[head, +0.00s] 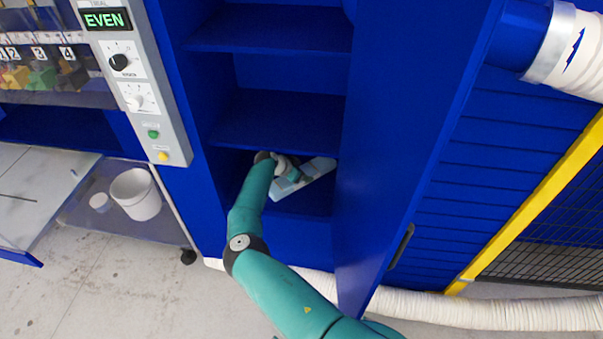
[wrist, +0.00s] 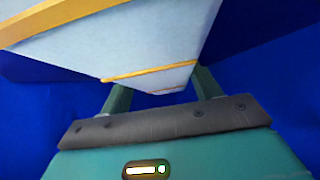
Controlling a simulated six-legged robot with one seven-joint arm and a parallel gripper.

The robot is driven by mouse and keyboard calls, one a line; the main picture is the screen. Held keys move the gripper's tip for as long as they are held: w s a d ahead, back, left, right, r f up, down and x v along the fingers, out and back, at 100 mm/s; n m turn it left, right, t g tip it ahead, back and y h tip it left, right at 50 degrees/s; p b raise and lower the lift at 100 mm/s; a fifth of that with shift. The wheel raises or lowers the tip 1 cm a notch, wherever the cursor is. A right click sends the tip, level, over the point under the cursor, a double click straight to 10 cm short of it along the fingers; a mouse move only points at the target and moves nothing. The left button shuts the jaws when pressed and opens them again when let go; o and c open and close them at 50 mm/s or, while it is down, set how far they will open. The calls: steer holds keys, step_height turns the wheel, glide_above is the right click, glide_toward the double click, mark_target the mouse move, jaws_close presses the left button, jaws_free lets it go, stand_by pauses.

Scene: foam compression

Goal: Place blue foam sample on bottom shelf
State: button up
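The blue foam sample (wrist: 150,45) is a pale blue block with thin yellow-orange bands. It fills the upper middle of the wrist view, and its lower end lies between the two fingers of my gripper (wrist: 162,88). My gripper appears shut on it; the block hides the fingertips. In the head view my gripper (head: 278,165) is inside the tall blue cabinet, low down, with the pale blue sample (head: 288,186) at its end. The sample lies slanted at the bottom shelf (head: 305,207); I cannot tell whether it touches the shelf.
Two higher shelves, the middle one (head: 280,120) and the upper one (head: 275,28), look empty. The cabinet's open door (head: 400,130) stands right of my arm. A control panel (head: 130,75) is to the left. A white bucket (head: 137,195) and a white hose (head: 480,308) are lower down.

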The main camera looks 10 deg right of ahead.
steer(key=o, duration=0.4)
steer(key=shift+o, duration=0.2)
steer(key=shift+a, duration=0.1)
steer(key=shift+s+a+r, duration=0.1)
steer(key=shift+a+r, duration=0.1)
steer(key=shift+r, duration=0.05)
steer(key=v, duration=0.4)
steer(key=shift+a+r, duration=0.15)
steer(key=shift+a, duration=0.05)
glide_toward(275, 187)
steer(key=x, duration=0.5)
